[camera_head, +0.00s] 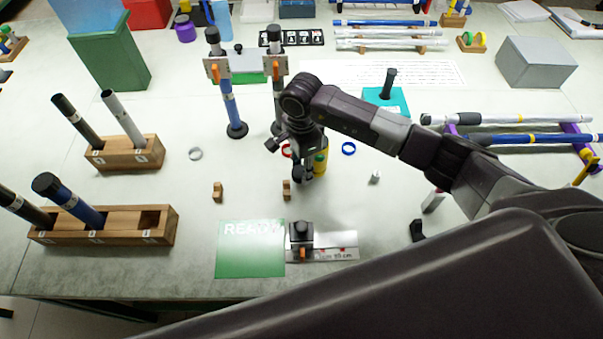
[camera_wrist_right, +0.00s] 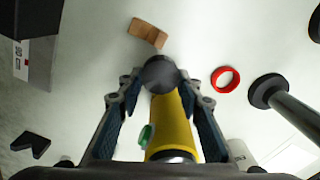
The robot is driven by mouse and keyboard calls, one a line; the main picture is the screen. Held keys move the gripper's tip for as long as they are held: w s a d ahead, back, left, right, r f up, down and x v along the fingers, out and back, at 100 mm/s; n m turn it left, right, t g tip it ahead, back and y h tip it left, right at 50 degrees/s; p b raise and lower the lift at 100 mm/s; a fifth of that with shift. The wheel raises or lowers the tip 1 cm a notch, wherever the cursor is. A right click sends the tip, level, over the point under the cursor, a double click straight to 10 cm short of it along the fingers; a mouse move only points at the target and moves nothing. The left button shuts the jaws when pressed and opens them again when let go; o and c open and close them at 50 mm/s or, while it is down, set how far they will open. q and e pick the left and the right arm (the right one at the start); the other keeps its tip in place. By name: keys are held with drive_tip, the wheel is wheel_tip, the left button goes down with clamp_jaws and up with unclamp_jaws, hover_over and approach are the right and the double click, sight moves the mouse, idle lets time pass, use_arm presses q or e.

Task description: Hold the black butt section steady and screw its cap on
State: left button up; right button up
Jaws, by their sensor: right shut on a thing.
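My right gripper (camera_head: 305,172) is above the middle of the bench. Black tubes stand in the rear wooden block (camera_head: 76,114) and in the front wooden block (camera_head: 18,207); which one is the black butt section I cannot tell. My left gripper is not in view.
A clamp rack (camera_head: 245,64) holds upright tubes behind the gripper. A red ring (camera_wrist_right: 225,79), a blue ring (camera_head: 348,148) and small wooden rests (camera_head: 217,191) lie nearby. A green READY mat (camera_head: 248,255) is in front. Tubes lie on purple supports (camera_head: 575,130) at right.

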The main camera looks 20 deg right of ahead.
use_arm(q)
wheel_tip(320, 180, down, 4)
drive_tip(key=b, duration=0.4)
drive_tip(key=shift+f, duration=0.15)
use_arm(e)
wheel_tip(320, 180, up, 17)
